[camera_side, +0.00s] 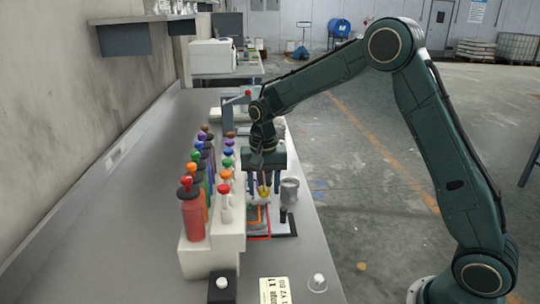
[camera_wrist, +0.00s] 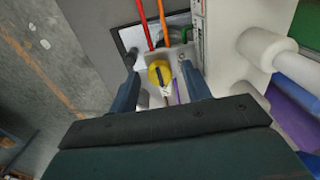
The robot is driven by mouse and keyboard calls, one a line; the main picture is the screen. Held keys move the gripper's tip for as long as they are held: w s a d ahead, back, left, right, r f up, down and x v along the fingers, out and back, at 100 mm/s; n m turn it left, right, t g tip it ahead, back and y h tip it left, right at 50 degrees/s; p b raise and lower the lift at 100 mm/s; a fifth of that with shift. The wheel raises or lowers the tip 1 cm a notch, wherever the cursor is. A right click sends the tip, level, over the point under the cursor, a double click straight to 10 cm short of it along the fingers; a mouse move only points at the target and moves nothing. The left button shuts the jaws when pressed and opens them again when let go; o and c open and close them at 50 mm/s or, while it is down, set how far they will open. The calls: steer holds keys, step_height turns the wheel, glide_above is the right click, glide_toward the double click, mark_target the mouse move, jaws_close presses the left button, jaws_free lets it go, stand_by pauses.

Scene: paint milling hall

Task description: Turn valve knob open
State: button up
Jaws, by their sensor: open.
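The valve knob (camera_wrist: 160,71) is yellow and round with a dark bar across its top. It sits on a light block (camera_wrist: 177,57) in the wrist view, and a small part of the knob shows in the side view (camera_side: 264,191). My gripper (camera_wrist: 160,76) points down at the knob with its two blue fingers open, one to each side. I see gaps between the fingers and the knob, and nothing is held. In the side view my gripper (camera_side: 263,184) is over the bench, and its fingers partly hide the knob.
Several coloured bottles stand in a white stepped rack (camera_side: 212,256) left of my gripper. A grey metal can (camera_side: 289,193) stands close on the right. Orange and red tubes (camera_wrist: 146,20) run to the block. A labelled card (camera_side: 274,291) lies near the front.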

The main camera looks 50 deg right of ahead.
steer(key=c, duration=1)
steer(key=shift+n, duration=0.4)
steer(key=n, duration=0.8)
steer(key=shift+n, duration=0.4)
steer(key=n, duration=0.4)
steer(key=shift+n, duration=2.2)
